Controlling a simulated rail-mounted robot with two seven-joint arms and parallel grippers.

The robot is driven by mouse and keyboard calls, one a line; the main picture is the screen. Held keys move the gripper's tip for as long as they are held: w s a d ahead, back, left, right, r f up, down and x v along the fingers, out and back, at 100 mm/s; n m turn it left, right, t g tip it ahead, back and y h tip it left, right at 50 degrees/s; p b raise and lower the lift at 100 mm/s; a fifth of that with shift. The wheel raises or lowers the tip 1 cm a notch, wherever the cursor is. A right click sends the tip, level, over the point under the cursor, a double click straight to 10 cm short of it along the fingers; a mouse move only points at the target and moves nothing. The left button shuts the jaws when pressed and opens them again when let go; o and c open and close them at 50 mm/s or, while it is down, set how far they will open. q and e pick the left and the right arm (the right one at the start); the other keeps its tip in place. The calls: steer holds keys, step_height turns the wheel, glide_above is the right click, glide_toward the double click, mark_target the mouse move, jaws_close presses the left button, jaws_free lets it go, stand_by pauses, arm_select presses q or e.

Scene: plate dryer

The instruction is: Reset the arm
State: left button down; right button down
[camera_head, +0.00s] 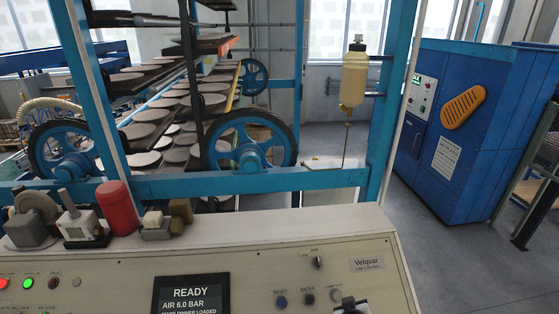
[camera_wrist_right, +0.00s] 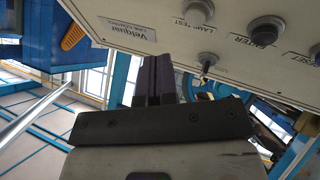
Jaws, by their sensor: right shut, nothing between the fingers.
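The control console (camera_head: 130,270) fills the bottom of the head view. Its screen (camera_head: 190,294) reads READY and AIR 6.0 BAR. A blue RESET button (camera_head: 281,302), a dark ENTER button (camera_head: 308,299) and a grey LAMP TEST button (camera_head: 336,296) sit on its right half, below a small toggle switch (camera_head: 318,262). In the right wrist view the panel appears upside down, with the toggle (camera_wrist_right: 207,60) and the ENTER button (camera_wrist_right: 266,30) beyond my fingers. My right gripper (camera_wrist_right: 155,75) is shut and empty, apart from the panel. My left gripper is not in view.
A red cylinder (camera_head: 118,207) and several small devices stand on the console's back ledge. Behind it is a blue-framed drying rack (camera_head: 270,183) with wheels and plates. A yellow bottle (camera_head: 354,75) hangs there. A blue cabinet (camera_head: 460,150) stands right, with clear floor before it.

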steer(key=s+r+m, duration=0.1)
steer(key=s+r, duration=0.2)
steer(key=r, duration=0.5)
steer(key=s+r+g+y, duration=0.1)
steer(key=s+g+y, duration=0.15)
steer(key=s, duration=1.05)
steer(key=s+f+g, duration=0.2)
steer(key=s+f, duration=0.4)
steer(key=s, duration=0.7)
steer(key=s+f+g, duration=0.3)
steer(key=s+f, duration=0.3)
steer(key=s, duration=0.7)
step_height(320, 180, up, 14)
steer(key=p, duration=1.4)
steer(key=shift+d+n+y, duration=0.2)
steer(key=shift+n+y, duration=0.1)
steer(key=shift+y, duration=0.15)
steer(key=shift+s, duration=0.1)
